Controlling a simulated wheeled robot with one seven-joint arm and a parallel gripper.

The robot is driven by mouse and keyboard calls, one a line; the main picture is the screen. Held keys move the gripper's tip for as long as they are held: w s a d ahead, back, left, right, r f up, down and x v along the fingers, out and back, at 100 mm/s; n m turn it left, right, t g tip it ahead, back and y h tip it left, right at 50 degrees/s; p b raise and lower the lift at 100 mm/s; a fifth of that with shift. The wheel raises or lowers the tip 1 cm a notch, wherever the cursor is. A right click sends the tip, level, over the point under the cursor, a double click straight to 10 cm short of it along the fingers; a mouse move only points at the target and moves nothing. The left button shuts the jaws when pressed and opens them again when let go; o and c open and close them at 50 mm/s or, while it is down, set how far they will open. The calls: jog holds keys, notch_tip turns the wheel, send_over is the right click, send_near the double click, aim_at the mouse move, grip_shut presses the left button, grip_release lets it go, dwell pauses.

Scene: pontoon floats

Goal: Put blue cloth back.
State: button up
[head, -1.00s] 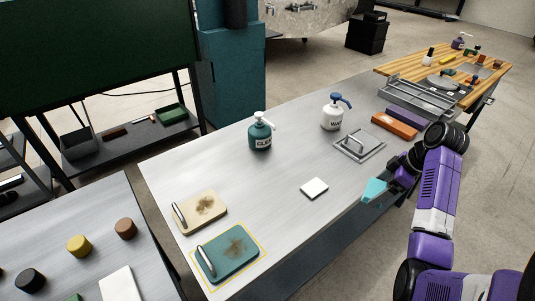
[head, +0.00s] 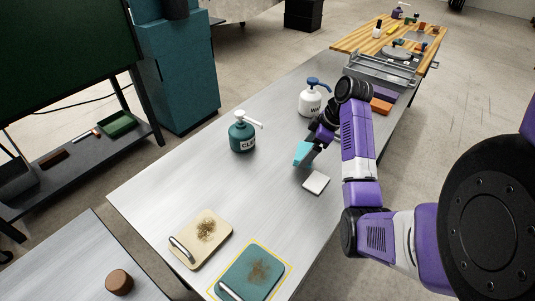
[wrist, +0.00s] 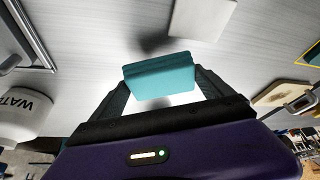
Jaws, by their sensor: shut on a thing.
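The blue cloth (head: 303,153) is a small light-blue block-like pad. My gripper (head: 313,143) is shut on it and holds it above the metal table, behind a white square pad (head: 316,183). In the wrist view the blue cloth (wrist: 160,76) sits between my two fingers, with a shadow on the table beyond it. The white pad (wrist: 199,18) lies flat on the table in that view, apart from the cloth.
A teal cleaner bottle (head: 242,132) and a white water bottle (head: 310,97) stand on the table (head: 165,185). A stained beige board (head: 201,238) and a stained teal board (head: 252,272) with a yellow outline lie at the front. The table's middle left is clear.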

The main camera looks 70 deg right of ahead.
jog(key=p, duration=0.3)
send_over(266, 158)
jog(key=s, duration=0.2)
jog(key=shift+w+d, duration=0.15)
jog(key=shift+d, duration=0.1)
jog(key=shift+w, duration=0.1)
jog(key=shift+f, duration=1.75)
jog(key=shift+f, duration=0.2)
jog(key=o, duration=0.9)
jog(key=shift+r, duration=0.1)
jog(key=shift+r, duration=0.1)
jog(key=v, duration=1.2)
jog(key=shift+a, duration=0.1)
